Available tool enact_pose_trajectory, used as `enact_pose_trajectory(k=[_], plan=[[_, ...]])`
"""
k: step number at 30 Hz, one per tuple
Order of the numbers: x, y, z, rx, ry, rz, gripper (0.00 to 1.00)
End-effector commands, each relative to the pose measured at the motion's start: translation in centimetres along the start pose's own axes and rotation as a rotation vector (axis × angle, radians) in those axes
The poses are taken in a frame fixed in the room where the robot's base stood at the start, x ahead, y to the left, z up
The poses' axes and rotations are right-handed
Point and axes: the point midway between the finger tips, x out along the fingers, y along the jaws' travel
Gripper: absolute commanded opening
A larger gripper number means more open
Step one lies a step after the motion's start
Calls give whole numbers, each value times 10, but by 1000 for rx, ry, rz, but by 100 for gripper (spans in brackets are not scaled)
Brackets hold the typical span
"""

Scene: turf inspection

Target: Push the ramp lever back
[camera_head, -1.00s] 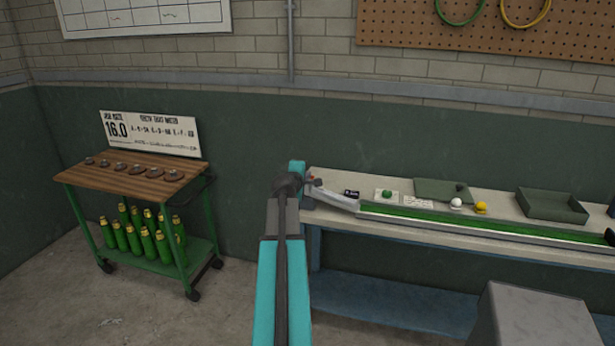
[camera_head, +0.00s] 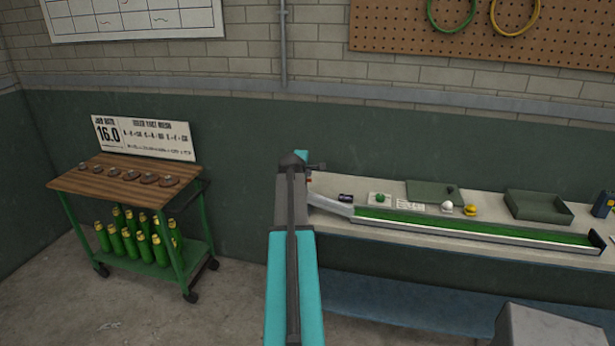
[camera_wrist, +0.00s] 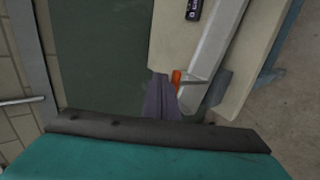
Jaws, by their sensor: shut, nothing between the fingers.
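The ramp (camera_head: 475,229) is a long pale channel with a green strip, lying along the bench. Its raised pale left end (camera_head: 330,206) is beside my arm. A small orange-red lever (camera_head: 310,179) shows at that end. In the wrist view the orange lever (camera_wrist: 177,78) stands at the end of the grey chute (camera_wrist: 212,60). My gripper (camera_wrist: 161,84) is shut and empty, with its dark fingers just left of the lever. I cannot tell whether they touch. In the head view my arm hides part of the ramp's left end.
The bench (camera_head: 400,185) holds a small black device (camera_head: 346,198), a green ball (camera_head: 380,197), a white ball (camera_head: 446,207), a yellow ball (camera_head: 470,209) and an open green tray (camera_head: 540,206). A cart (camera_head: 125,180) with bottles stands at left. The floor between is clear.

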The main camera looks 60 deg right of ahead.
Motion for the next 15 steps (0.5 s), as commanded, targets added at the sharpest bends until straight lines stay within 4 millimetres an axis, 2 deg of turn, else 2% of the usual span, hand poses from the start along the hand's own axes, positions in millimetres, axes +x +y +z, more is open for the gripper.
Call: enact_pose_trajectory(k=[1,7,15], plan=[[7,2,-3,-1,2,0,0],[19,7,-7,-3,6,0,0],[15,7,-9,-5,9,1,0]])
